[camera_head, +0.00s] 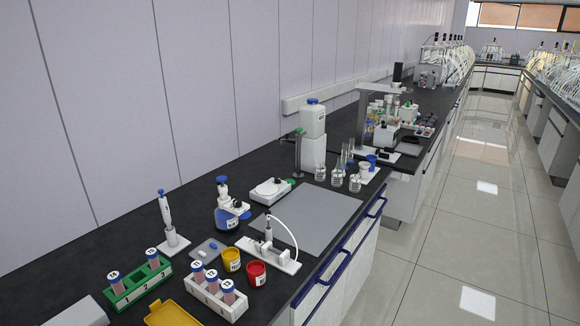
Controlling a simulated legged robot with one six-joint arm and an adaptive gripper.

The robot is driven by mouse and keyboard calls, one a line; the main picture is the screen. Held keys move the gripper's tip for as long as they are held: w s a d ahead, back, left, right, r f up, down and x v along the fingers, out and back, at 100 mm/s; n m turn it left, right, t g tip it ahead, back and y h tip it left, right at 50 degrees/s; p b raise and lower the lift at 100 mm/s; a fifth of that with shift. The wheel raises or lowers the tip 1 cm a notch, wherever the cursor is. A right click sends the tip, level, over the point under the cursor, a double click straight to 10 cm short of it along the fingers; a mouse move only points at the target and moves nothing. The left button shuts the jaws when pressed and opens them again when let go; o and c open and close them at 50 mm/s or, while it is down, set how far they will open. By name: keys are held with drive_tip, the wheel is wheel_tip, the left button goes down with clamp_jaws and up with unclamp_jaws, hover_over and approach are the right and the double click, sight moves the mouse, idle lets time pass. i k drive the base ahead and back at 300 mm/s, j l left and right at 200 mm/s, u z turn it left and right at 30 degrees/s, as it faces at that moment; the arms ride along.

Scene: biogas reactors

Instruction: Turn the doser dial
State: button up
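On the black bench, a bottle with blue contents (228,222) carries a white and blue dispenser head (224,190), which looks like the doser. It stands upright left of a grey mat. A dial on it is too small to make out. In front of it, a white stand with a small upright part and a curved white tube (283,262) sits by the mat's near left corner. My gripper is not in view.
Left and front of the bottle are a pipette on a stand (168,225), a green tube rack (135,285), a white tube rack (215,300), a yellow jar (231,261) and a red jar (257,275). The grey mat (310,215) is bare. The tiled aisle (460,220) at right is clear.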

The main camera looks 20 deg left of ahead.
sight(237, 203)
drive_tip(key=i+j+u, duration=0.25)
drive_tip(key=i, duration=0.15)
drive_tip(key=i+j+u, duration=0.3)
drive_tip(key=i+l, duration=0.1)
